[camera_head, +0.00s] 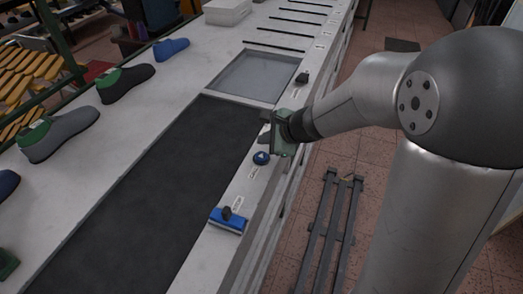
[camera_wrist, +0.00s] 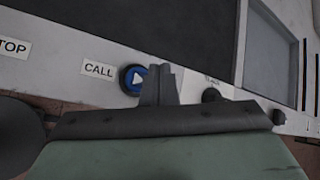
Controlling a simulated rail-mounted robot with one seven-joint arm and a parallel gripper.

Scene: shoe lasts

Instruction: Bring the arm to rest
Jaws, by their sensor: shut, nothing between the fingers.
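My gripper (camera_head: 268,127) is over the right edge strip of the long bench in the head view, close to a round blue button (camera_head: 261,158). In the wrist view my gripper's fingers (camera_wrist: 160,84) are together with nothing between them. The blue button (camera_wrist: 132,79), with a white triangle and a "CALL" label (camera_wrist: 97,69), shows just left of the fingertips and is partly covered by them. I cannot tell whether the fingers touch it.
A blue block with a dark knob (camera_head: 228,219) sits nearer on the strip, and a black knob (camera_head: 302,78) farther along. A dark belt (camera_head: 165,190) runs beside them. Several shoe lasts (camera_head: 125,82) stand at left. A grey rack (camera_head: 330,230) is on the floor at right.

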